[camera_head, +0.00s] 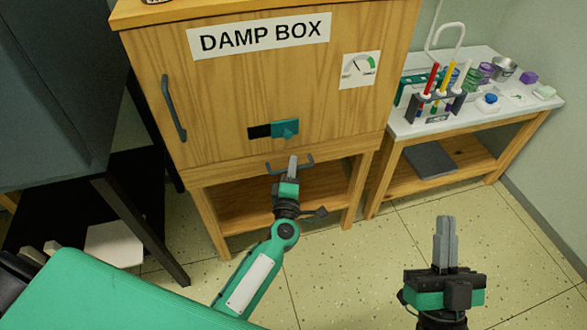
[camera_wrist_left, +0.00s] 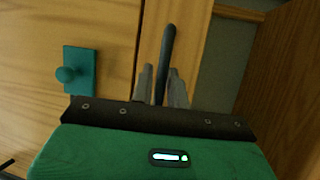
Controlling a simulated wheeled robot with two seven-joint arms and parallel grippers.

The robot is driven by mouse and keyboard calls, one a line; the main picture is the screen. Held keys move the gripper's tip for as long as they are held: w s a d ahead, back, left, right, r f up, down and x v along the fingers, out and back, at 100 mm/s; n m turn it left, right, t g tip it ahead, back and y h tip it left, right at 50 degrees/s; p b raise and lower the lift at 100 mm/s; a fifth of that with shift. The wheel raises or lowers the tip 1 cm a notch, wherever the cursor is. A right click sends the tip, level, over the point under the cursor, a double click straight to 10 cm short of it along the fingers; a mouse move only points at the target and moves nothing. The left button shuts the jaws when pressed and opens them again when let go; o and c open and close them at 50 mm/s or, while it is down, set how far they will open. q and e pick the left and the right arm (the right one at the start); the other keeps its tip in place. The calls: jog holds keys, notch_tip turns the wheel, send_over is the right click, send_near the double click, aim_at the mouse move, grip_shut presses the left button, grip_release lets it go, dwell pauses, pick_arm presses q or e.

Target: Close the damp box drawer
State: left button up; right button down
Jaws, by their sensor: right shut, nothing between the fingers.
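The damp box (camera_head: 230,90) is a wooden cabinet with a labelled door. A narrow drawer front (camera_head: 235,174) lies under the door and looks about flush with the cabinet, though a small gap is hard to judge. Its dark bar handle (camera_head: 307,161) sticks out and also shows in the left wrist view (camera_wrist_left: 168,45). My left gripper (camera_head: 292,165) is at the middle of this handle, its fingers (camera_wrist_left: 160,85) close on both sides of the bar. My right gripper (camera_head: 445,240) is shut and empty, apart from the box at the lower right.
The door has a dark handle (camera_head: 173,108) and a teal slider (camera_head: 285,128). A white-topped table (camera_head: 405,126) with a test-tube rack (camera_head: 437,104) and small items stands right of the box. A dark cabinet (camera_head: 60,90) is at left. The tiled floor (camera_head: 350,270) in front is clear.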

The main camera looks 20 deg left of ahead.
dwell(0.3)
